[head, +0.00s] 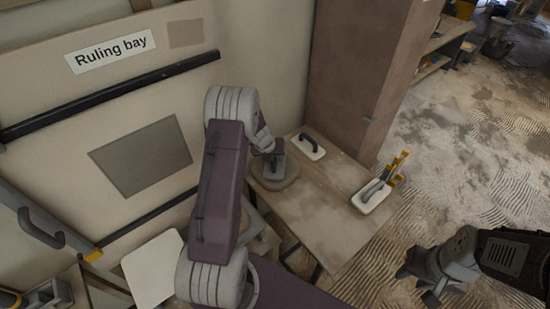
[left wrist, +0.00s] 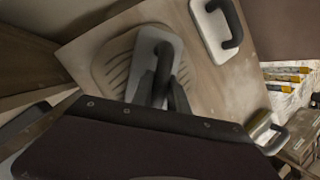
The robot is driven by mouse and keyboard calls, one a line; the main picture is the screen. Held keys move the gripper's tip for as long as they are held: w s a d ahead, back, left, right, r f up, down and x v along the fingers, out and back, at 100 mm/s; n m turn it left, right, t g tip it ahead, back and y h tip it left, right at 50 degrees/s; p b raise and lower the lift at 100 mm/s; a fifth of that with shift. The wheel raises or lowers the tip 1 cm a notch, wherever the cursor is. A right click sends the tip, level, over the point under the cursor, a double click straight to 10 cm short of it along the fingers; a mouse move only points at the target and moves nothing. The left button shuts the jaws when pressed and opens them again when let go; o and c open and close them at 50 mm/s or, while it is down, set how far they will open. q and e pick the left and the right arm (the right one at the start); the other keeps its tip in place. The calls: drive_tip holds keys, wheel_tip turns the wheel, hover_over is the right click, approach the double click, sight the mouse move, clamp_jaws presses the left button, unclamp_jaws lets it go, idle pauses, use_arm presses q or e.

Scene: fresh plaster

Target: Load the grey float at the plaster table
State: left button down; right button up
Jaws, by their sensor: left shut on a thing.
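The grey float (left wrist: 141,55) is on a round patch of plaster (left wrist: 108,66) on the plaster table (head: 322,225). Ridges show in the plaster beside the float. My left gripper (head: 270,153) is shut on the float's dark handle, and the float (head: 278,169) shows below it in the head view. The float lies on or just above the plaster; I cannot tell which. My dark left wrist housing hides the lower part of the left wrist view. My right gripper (head: 420,285) is open and empty at the lower right, away from the table.
A white float with a black handle (head: 317,152) lies near the table's back edge. A brown column (head: 355,75) stands behind. The Ruling bay board (head: 110,50) is at left. The front table surface is clear.

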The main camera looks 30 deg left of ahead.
use_arm(q)
drive_tip(key=shift+d, duration=0.1)
drive_tip(key=shift+f+b, duration=0.35)
drive_tip(key=shift+f, duration=0.05)
idle(0.8)
idle(1.3)
wheel_tip(320, 180, up, 7)
drive_tip(key=p, duration=0.8)
idle(0.4)
